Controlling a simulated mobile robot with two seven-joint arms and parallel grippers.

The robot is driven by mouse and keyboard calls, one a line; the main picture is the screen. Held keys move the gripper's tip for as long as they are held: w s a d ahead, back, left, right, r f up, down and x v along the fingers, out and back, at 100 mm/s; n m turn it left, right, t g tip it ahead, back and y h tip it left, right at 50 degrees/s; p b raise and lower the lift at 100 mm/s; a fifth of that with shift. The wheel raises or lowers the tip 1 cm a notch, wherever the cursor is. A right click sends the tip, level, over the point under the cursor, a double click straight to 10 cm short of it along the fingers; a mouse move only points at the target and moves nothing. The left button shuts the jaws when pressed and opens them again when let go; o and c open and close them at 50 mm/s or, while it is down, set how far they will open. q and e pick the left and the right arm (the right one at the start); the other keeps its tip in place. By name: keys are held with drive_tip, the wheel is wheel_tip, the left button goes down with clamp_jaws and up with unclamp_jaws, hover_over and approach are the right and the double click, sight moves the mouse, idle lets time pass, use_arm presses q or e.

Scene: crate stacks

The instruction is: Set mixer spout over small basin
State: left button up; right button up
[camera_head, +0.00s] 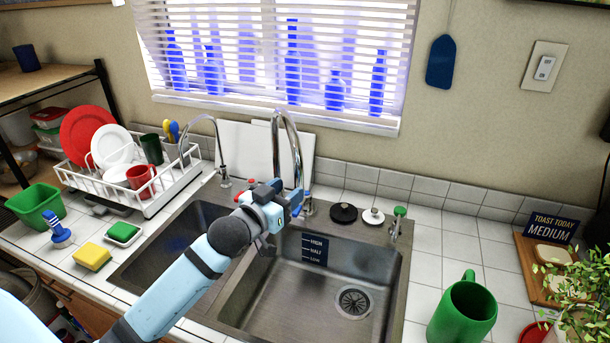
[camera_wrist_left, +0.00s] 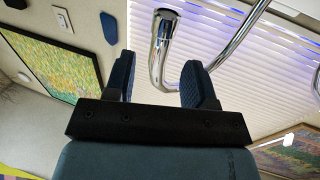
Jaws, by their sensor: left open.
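The chrome mixer spout (camera_head: 292,130) rises behind the sink and arches over. Its free end drops behind my left gripper in the head view. My left gripper (camera_head: 291,200) is open beside the spout's lower part, above the divider and the large basin's back edge. In the left wrist view the spout (camera_wrist_left: 165,28) shows in the gap between the open fingers (camera_wrist_left: 162,78), nearer the left finger; no contact is visible. The small basin (camera_head: 152,262) is on the left, partly hidden by my arm. The large basin (camera_head: 385,275) is on the right. My right gripper is out of view.
A second thin curved tap (camera_head: 219,145) stands behind the small basin. Dish rack (camera_head: 160,196), yellow sponge (camera_head: 92,257) and green sponge (camera_head: 123,233) are left. Black stopper (camera_head: 343,214), white stopper (camera_head: 373,216) and a green-topped dispenser (camera_head: 398,215) stand behind the large basin. A green mug (camera_head: 463,312) is front right.

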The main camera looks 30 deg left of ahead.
use_arm(q)
drive_tip(key=w, duration=0.7)
drive_tip(key=shift+d+p, duration=0.15)
drive_tip(key=shift+p, duration=0.2)
clamp_jaws()
